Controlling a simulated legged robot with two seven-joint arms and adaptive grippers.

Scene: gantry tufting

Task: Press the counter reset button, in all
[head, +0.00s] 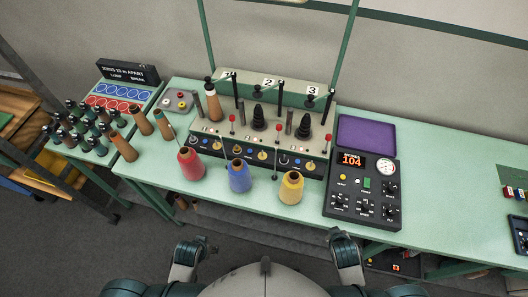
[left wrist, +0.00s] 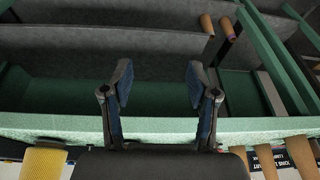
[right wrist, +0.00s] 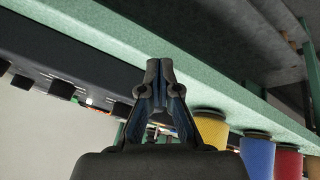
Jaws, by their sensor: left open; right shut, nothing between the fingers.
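The black control box (head: 362,190) stands on the green table at right of centre in the head view. Its red counter display (head: 351,160) reads 104. A small yellow button (head: 343,177) sits below the display; its label is too small to read surely. The box's knobbed side (right wrist: 60,88) shows in the right wrist view. My right gripper (head: 341,236) is shut and empty, in front of the table edge and below the box, apart from it. My left gripper (head: 197,243) is open and empty, in front of the table; it also shows in the left wrist view (left wrist: 160,80).
Red (head: 190,163), blue (head: 238,176) and yellow (head: 291,188) yarn cones stand along the table front. A numbered machine (head: 262,140) stands behind them. A purple tray (head: 366,137) lies behind the box. The table (head: 450,200) right of the box is mostly clear.

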